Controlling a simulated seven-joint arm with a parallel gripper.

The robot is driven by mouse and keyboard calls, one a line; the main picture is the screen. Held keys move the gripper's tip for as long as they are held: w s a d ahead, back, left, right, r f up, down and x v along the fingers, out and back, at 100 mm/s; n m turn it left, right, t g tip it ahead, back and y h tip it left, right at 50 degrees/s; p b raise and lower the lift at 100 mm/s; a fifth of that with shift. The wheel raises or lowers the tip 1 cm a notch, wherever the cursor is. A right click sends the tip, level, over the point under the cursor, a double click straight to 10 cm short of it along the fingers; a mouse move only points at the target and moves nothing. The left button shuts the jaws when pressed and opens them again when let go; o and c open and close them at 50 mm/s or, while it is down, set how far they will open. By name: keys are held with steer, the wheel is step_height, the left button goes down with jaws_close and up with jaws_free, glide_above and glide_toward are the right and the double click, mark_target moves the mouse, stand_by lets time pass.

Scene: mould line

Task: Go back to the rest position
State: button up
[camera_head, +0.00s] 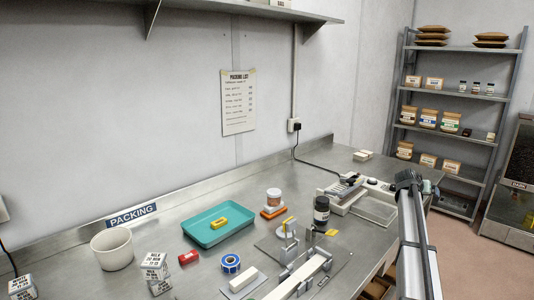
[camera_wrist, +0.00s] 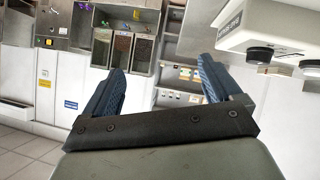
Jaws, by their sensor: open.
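My gripper (camera_wrist: 157,88) shows in the wrist view with its two blue-padded fingers wide apart and nothing between them. It faces out into the room, toward a dispenser with clear-fronted bins (camera_wrist: 124,45); no object touches the fingers. In the head view my arm stands at the right, in front of the bench's right end. I cannot make out the fingers there.
The steel bench (camera_head: 190,215) holds a teal tray (camera_head: 232,236) with a yellow block, a white pot (camera_head: 112,249), a blue tape roll (camera_head: 231,263), a dark jar (camera_head: 321,211) and a grey machine (camera_head: 350,196). Stocked shelves (camera_head: 455,97) stand at the back right.

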steer(key=s+d+f+n+t+h, duration=0.1)
steer(key=s+d+f+n, duration=0.15)
steer(key=d, duration=0.25)
steer(key=s+f+n+y, duration=0.1)
steer(key=s+f+n, duration=0.35)
steer(key=f, duration=0.95)
steer(key=s+a+f+m+g+y, duration=0.1)
steer(key=s+a+f+y, duration=0.1)
steer(key=s+a+f, duration=0.65)
steer(key=s+a+f+g+y, duration=0.1)
steer(key=s+a+f+g, duration=0.15)
steer(key=a+f, duration=0.6)
steer(key=s+a+f+m+g+y, duration=0.15)
steer(key=s+a+f, duration=0.4)
steer(key=f, duration=0.65)
steer(key=s+a+f+n+g+y, duration=0.1)
steer(key=s+a+f+g+y, duration=0.1)
steer(key=s+a+f, duration=0.55)
steer(key=s+a+f+n+g+y, duration=0.15)
steer(key=s+a+f, duration=0.25)
steer(key=s+a, duration=0.65)
steer(key=s+a+f+g, duration=0.1)
steer(key=s+a, duration=0.3)
steer(key=s, duration=0.8)
steer(key=s+a+f+g+y, duration=0.1)
steer(key=s+a+g, duration=0.3)
steer(key=s, duration=0.8)
steer(key=shift+s+a+y, duration=0.3)
steer(key=shift+s+a, duration=0.1)
steer(key=shift+a, duration=0.05)
